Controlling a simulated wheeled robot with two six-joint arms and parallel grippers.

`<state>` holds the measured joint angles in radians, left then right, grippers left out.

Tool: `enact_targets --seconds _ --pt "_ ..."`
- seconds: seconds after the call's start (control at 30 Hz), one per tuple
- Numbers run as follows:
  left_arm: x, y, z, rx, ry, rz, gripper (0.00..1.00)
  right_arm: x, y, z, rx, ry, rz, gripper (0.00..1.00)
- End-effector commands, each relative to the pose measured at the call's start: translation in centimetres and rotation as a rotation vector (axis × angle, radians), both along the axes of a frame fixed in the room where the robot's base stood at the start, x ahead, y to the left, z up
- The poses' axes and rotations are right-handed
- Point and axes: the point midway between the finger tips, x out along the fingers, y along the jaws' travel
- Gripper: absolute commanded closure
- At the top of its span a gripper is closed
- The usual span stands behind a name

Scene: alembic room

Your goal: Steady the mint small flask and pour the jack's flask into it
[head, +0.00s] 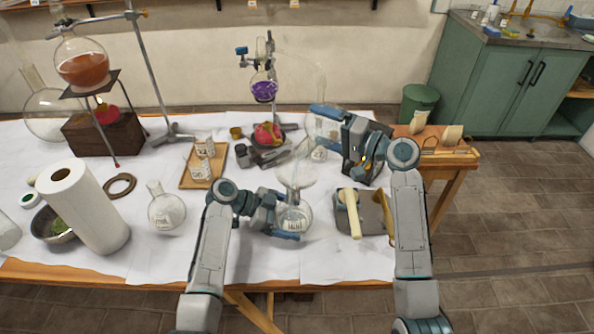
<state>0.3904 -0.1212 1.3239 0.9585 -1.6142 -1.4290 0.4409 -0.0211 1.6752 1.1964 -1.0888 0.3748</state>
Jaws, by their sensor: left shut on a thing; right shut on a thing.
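A small clear round flask with a label (294,220) stands on the white-covered table at front centre. My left gripper (289,216) is shut on it from the left. A clear glass funnel shape (296,172) sits above its neck. The contents of both flasks are hard to make out.
A purple flask (264,88) hangs on a clamp stand behind. A wooden tray (190,178) with small labelled glasses and a round flask (166,211) are left of centre. A paper roll (85,205) stands far left. A grey board with a pale bar (350,212) lies to the right.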

Motion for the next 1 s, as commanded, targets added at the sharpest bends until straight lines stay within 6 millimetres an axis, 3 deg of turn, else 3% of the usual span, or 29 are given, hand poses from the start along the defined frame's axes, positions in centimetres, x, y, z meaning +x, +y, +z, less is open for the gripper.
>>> enact_targets --seconds 1.0 --pt "0.01 -0.01 0.04 0.000 -0.001 0.000 0.22 -0.12 0.10 0.62 -0.028 -0.044 0.000 0.40"
